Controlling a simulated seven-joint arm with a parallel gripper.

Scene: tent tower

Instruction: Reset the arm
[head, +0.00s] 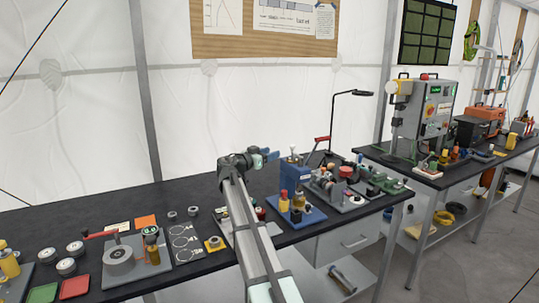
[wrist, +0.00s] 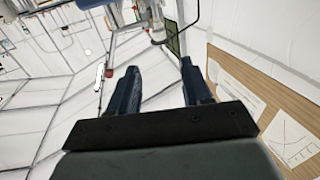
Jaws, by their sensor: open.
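My gripper (head: 268,155) is at the end of my arm, raised above the black workbench near its middle and pointing to the right in the head view. In the wrist view my gripper (wrist: 158,83) shows two dark blue fingers spread apart, with nothing between them. Nothing touches the fingers. The wrist view is tilted and looks across the tent, with the pinboard (wrist: 262,88) on its right side.
The workbench (head: 60,228) carries a grey fixture with a red lever (head: 118,258), a blue-based press (head: 290,178) and a thin desk lamp (head: 350,93). A second bench at right holds a grey control cabinet (head: 432,105). Air above the left bench is free.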

